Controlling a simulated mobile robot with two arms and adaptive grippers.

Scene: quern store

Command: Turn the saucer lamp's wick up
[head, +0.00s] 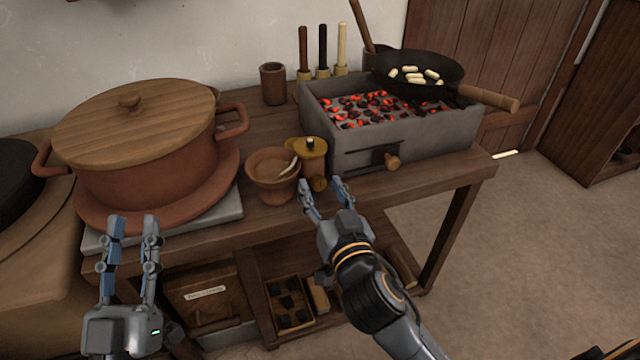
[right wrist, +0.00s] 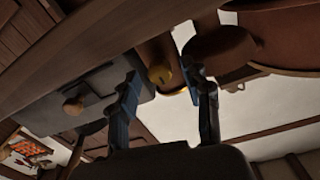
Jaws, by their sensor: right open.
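The saucer lamp (head: 311,160) stands near the table's front edge, a small terracotta body with a brass top and a pale wick tip. In the right wrist view the knob (right wrist: 159,75) shows between my fingers. My right gripper (head: 321,187) is open, its fingertips close around the knob's sides in the head view; whether they touch it I cannot tell. My left gripper (head: 133,222) is open and empty in front of the big pot, away from the lamp.
A terracotta bowl (head: 271,177) with a pale spoon stands just left of the lamp. The charcoal brazier (head: 430,130) with glowing coals and a pan (head: 418,73) is behind right. A large lidded pot (head: 150,165) fills the left. Floor at right is clear.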

